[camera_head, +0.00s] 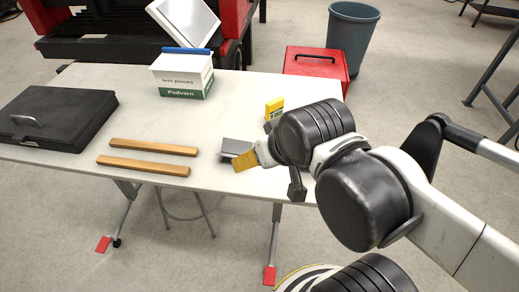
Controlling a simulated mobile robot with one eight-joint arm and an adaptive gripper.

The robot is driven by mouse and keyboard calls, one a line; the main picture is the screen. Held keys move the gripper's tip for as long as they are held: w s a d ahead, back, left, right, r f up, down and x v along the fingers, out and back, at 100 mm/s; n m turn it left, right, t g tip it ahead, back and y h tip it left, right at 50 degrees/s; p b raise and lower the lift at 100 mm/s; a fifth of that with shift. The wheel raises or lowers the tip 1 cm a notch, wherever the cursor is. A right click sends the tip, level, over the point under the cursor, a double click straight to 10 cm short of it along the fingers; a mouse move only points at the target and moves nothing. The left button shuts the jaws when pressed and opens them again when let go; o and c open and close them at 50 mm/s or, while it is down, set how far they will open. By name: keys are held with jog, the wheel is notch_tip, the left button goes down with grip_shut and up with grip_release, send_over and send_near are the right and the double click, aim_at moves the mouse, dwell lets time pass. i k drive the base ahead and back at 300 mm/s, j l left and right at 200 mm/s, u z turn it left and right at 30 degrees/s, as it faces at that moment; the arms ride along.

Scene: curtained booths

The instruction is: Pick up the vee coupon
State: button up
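A small grey metal piece (236,146), likely the vee coupon, lies on the white table (225,110) near its front edge, right of the middle. My gripper (247,160) reaches in from the right, low over the table. Its yellow-brown fingertip overlaps the front right of the grey piece in the picture. I cannot tell whether they touch.
Two wooden bars (153,147) and a black case (57,117) lie to the left. A white-green box (182,75) stands at the back. A red toolbox (317,65) and grey bin (350,40) stand behind.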

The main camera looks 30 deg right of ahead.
aim_at(232, 148)
jog(key=u, duration=3.65)
jog(key=z, duration=3.65)
jog(key=k, duration=0.45)
jog(key=u, duration=0.05)
